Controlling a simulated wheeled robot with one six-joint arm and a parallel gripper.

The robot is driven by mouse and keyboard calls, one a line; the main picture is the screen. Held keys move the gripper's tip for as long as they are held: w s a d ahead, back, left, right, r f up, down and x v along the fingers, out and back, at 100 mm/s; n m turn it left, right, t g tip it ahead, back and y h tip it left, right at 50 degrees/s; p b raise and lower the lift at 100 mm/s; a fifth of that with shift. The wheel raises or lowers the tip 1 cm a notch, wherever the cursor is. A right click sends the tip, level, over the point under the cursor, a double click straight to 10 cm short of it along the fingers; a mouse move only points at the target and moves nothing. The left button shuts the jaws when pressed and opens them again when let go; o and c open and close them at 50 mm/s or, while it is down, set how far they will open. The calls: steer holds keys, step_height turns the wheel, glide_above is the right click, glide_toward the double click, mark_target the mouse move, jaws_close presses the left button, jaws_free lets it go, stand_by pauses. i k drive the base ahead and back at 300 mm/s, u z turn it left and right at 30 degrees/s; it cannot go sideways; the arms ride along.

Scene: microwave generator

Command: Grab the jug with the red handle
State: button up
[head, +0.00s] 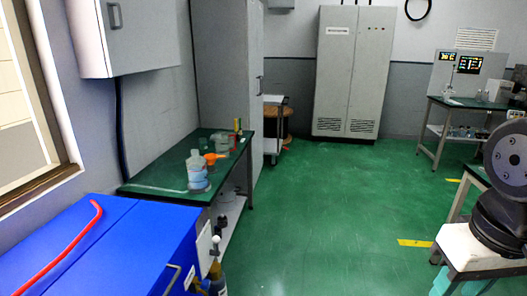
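Small vessels stand on a dark green bench (163,186) along the left wall. A clear jug-like vessel (221,146) stands toward its far end, with a small reddish part (233,142) beside it. They are too small for me to tell whether the red part is the jug's handle. An orange item (210,158) and a bottle with blue contents (197,172) stand nearer on the bench. My gripper is not in view.
A blue box (120,245) with a curved red bar (68,250) fills the lower left, in front of the bench. A tall grey cabinet (228,75) stands beyond the bench. The green floor (320,210) is clear in the middle. A table (470,103) stands far right.

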mark_target(222, 139)
steer(key=z, duration=0.2)
steer(key=i, duration=1.95)
steer(key=u, duration=0.75)
steer(key=i, duration=1.4)
steer(key=u, duration=0.6)
